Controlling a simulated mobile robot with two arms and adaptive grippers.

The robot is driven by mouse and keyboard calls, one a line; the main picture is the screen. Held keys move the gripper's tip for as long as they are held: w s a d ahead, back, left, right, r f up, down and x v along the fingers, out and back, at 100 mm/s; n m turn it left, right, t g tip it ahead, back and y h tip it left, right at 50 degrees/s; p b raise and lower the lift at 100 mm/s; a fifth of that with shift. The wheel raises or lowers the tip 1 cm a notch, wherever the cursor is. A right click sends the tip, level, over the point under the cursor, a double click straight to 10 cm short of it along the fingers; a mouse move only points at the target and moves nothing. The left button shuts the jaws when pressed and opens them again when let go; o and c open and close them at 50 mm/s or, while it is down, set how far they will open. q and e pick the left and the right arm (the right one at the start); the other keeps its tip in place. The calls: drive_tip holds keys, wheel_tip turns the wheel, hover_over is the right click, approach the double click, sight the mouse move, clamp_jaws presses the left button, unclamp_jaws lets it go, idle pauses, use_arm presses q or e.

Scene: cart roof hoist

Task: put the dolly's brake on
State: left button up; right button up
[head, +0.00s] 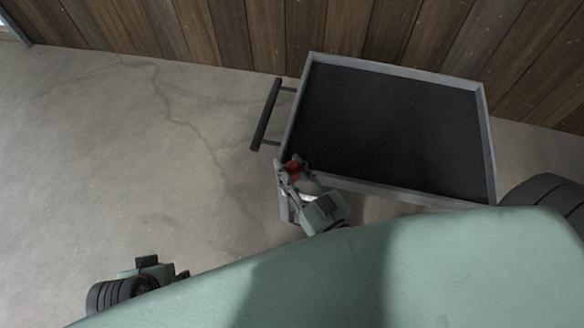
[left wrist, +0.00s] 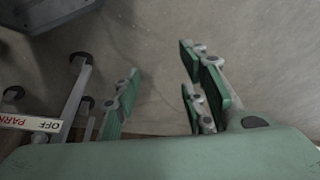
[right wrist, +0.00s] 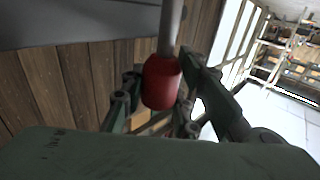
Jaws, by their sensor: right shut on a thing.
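The dolly (head: 395,125) is a grey-framed cart with a black top, near the wooden wall. A red knob (head: 294,170) on its near left corner is the end of a grey lever; in the right wrist view the knob (right wrist: 162,84) sits on the grey rod (right wrist: 170,28). My right gripper (head: 291,173) is shut on the red knob, its fingers on both sides. My left gripper (left wrist: 160,95) is open and empty over bare floor in the left wrist view. A white label (left wrist: 28,122) there shows upside-down letters "OFF" and "PARK".
A dark push handle (head: 265,115) sticks out from the dolly's left side. The plank wall (head: 240,35) stands close behind it. The concrete floor (head: 110,160) to the left is clear. Shelves (right wrist: 285,55) show far off in the right wrist view.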

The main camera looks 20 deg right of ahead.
clamp_jaws()
use_arm(q)
drive_tip(key=shift+f, duration=0.1)
